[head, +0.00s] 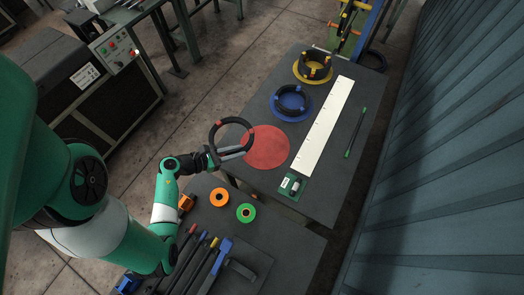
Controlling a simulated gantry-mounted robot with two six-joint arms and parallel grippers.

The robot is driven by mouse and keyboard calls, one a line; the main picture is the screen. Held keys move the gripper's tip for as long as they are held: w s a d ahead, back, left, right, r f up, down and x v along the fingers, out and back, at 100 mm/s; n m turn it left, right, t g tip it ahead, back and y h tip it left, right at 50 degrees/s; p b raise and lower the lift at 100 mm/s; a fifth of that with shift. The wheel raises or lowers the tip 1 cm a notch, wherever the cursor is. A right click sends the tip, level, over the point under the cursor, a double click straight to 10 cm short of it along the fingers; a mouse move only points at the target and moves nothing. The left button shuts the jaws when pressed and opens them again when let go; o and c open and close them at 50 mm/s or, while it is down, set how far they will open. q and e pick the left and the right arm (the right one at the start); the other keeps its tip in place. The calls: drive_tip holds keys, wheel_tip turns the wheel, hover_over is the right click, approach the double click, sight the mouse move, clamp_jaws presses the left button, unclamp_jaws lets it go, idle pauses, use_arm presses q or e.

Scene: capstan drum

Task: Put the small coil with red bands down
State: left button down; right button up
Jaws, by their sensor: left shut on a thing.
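The small black coil with red bands (213,131) is held tilted up in the air by my left gripper (232,153), over the left edge of the dark table. My left gripper is shut on the coil's lower rim. A red disc (267,148) lies flat on the table just right of the coil and has nothing resting on it. How high the coil is above the table I cannot tell. My right gripper is not in view.
A coil on a blue disc (290,118) and a larger coil on a yellow disc (313,83) sit farther back. Tape rolls (246,213) and tools lie on the nearer bench.

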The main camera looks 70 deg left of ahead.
use_arm(q)
drive_tip(key=a, duration=0.3)
drive_tip(key=b, duration=0.4)
hover_over(272, 161)
drive_tip(key=s, duration=0.1)
drive_tip(key=shift+y, duration=0.3)
drive_tip(key=f, duration=0.8)
drive_tip(key=shift+s+a+f, duration=0.15)
drive_tip(key=shift+a+f, duration=0.05)
drive_tip(key=shift+w+f, duration=0.25)
drive_tip(key=shift+w, duration=0.1)
drive_tip(key=f+b, duration=0.1)
drive_tip(key=f, duration=0.1)
drive_tip(key=f+b, duration=0.1)
drive_tip(key=shift+w+d+f+b, duration=0.15)
drive_tip(key=shift+w+f+b, duration=0.05)
drive_tip(key=shift+f+b, duration=0.2)
drive_tip(key=shift+r, duration=0.15)
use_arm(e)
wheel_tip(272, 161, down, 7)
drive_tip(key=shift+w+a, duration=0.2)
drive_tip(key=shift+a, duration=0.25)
